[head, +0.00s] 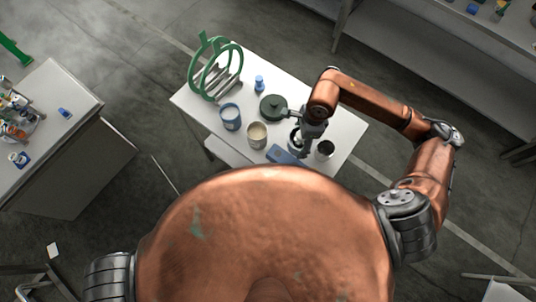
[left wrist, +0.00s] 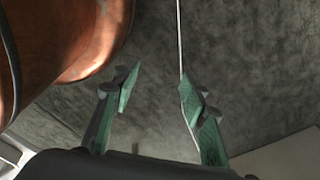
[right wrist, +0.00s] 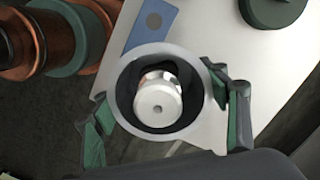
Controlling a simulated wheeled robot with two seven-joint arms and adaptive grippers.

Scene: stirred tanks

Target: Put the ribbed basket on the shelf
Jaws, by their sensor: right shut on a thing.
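My right gripper (head: 303,146) is over the near right part of the white table (head: 345,130). In the right wrist view, its green fingers (right wrist: 165,125) are on both sides of a round container with a pale grey rim (right wrist: 128,75). The container has a dark inside and holds a white metallic cylinder (right wrist: 158,100). I cannot see ribs on its outside, so I cannot tell if it is the ribbed basket. My left gripper (left wrist: 155,100) is open and empty above the dark floor; it is outside the head view. I cannot tell for sure which surface is the shelf.
The table also bears a green ringed rack (head: 208,80), a blue bottle (head: 259,84), a blue cup (head: 230,117), a cream-filled cup (head: 257,135), a dark green lidded pot (head: 272,108), a blue flat piece (head: 282,155) and a dark-topped can (head: 325,149). Grey benches (head: 435,35) stand top right.

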